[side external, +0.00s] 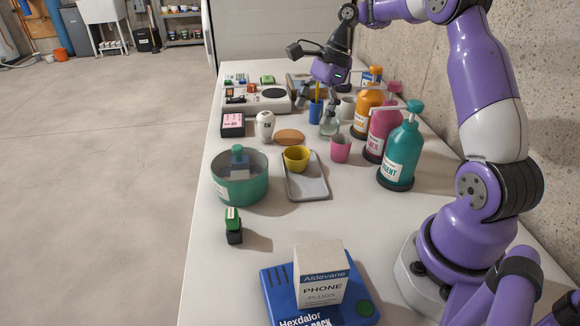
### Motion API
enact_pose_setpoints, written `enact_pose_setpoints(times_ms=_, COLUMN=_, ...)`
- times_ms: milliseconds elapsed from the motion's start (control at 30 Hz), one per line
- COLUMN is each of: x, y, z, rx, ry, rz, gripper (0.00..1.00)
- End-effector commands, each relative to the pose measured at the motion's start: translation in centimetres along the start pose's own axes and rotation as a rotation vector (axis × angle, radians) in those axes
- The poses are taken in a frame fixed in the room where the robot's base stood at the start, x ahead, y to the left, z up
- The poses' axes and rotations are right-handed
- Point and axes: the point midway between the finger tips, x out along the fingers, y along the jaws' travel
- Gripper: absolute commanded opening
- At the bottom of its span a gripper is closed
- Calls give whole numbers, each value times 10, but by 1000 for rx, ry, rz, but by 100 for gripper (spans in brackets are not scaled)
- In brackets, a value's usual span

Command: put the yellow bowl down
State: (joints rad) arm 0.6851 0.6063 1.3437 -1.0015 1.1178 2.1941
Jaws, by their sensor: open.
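The yellow bowl (296,160) sits upright on the far part of a grey tray (308,188) on the white table. My gripper (318,112) is farther back, apart from the bowl. Its fingers point down and are spread open near a blue cup (315,114) with a yellow stick in it and a clear glass (329,127). I see nothing held between the fingers, though the exact fingertip positions are hard to tell at this size.
A pink cup (340,150) stands right of the tray, with several pump bottles (398,152) along the wall side. A green pot (239,184) stands left of the tray. A brown disc (289,137) lies behind the bowl. The blue box (284,286) is at the front.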

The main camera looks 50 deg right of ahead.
Motion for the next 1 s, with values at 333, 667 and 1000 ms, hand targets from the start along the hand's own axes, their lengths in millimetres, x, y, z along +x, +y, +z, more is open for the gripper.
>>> enact_pose_setpoints(times_ms=333, x=-27, y=10, z=32, rx=-196, ry=29, rz=-34, gripper=100)
enact_pose_setpoints(times_ms=667, x=-42, y=111, z=119, rx=-1271, ry=277, rz=-158, gripper=100)
enact_pose_setpoints(times_ms=1000, x=-29, y=176, z=91, rx=-1955, ry=559, rz=-107, gripper=100)
